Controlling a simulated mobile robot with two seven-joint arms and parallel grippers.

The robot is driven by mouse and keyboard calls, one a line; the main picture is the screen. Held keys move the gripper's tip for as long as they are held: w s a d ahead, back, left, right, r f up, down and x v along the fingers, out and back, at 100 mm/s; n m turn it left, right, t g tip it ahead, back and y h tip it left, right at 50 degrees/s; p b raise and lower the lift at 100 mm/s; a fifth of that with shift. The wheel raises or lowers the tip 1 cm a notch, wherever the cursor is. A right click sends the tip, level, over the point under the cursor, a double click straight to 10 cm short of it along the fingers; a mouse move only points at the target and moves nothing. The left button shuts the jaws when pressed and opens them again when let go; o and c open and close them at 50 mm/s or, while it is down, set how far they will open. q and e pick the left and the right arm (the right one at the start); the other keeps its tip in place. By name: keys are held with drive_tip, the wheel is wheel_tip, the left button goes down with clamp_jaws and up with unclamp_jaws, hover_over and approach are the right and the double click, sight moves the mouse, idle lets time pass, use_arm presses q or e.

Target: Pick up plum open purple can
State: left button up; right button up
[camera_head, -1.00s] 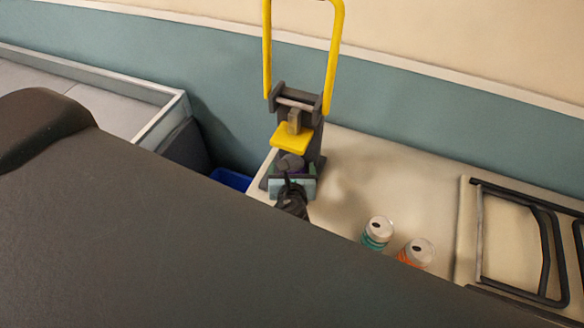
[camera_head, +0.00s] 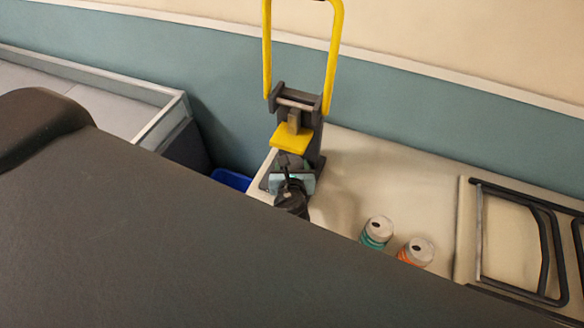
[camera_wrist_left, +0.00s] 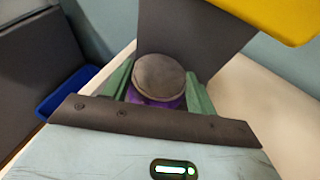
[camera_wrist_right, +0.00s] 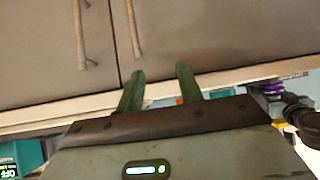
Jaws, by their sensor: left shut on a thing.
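The purple can (camera_wrist_left: 165,101) has a round grey top and stands between the green fingers of my left gripper (camera_wrist_left: 160,92) in the left wrist view. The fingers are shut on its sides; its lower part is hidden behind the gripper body. In the head view my left gripper (camera_head: 292,172) is at the foot of the yellow-handled device, and the can is mostly hidden there. My right gripper (camera_wrist_right: 160,88) has its fingers apart and empty, in front of brown cabinet doors.
The black device with a yellow handle (camera_head: 336,60) stands on the pale counter (camera_head: 350,170) by the wall. A teal can (camera_head: 377,232) and an orange can (camera_head: 416,252) stand to its right. A black-framed rack (camera_head: 480,235) is farther right. A blue bin (camera_head: 231,179) is at the left.

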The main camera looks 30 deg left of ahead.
sight(292, 167)
use_arm(q)
drive_tip(key=shift+r, duration=0.1)
drive_tip(key=shift+c, duration=0.5)
drive_tip(key=shift+r, duration=0.5)
wheel_tip(292, 167, up, 2)
drive_tip(key=shift+r, duration=0.2)
drive_tip(key=s+a+r, duration=0.1)
drive_tip(key=s+a, duration=0.3)
drive_tip(key=s, duration=1.1)
drive_tip(key=shift+s+r+b, duration=0.2)
drive_tip(key=shift+s+b, duration=0.05)
drive_tip(key=shift+b, duration=0.15)
